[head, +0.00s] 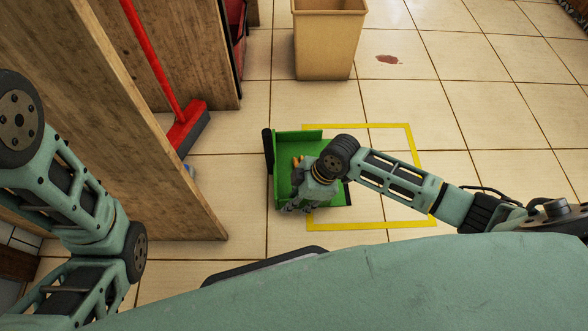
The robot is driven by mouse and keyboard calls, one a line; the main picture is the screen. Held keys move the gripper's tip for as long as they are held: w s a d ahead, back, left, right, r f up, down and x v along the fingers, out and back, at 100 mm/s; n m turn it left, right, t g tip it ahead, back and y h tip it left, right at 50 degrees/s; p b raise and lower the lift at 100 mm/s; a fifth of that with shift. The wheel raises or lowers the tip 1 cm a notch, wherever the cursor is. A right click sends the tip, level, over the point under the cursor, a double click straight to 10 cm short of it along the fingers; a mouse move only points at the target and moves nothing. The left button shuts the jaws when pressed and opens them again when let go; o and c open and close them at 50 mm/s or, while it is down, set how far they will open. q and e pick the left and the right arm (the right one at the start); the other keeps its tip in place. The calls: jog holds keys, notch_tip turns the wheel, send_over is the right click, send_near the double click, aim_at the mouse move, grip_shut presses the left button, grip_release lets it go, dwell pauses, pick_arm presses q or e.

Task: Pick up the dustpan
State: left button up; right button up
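The green dustpan (283,181) is on the tiled floor, at the left side of a yellow marked square. A black part shows at its upper left edge. My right arm reaches in from the right, and its wrist hangs over the dustpan. My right gripper (298,203) points down at the dustpan's middle and lower part. Its fingertips are mostly hidden, so I cannot tell if it touches or grips the dustpan. A small orange patch shows beside the wrist; I cannot tell what it belongs to. My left arm is at the left edge, its gripper out of view.
A wooden shelving panel (150,150) stands close on the left. A red broom (187,125) leans beside it. A tan bin (328,45) stands beyond the dustpan. A dark red stain (387,59) marks the floor. The yellow square (413,150) and the floor to the right are mostly clear.

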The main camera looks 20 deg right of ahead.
jog(key=shift+f+p, duration=0.2)
jog(key=shift+p, duration=0.1)
dwell(0.5)
jog(key=shift+c, duration=0.3)
grip_shut()
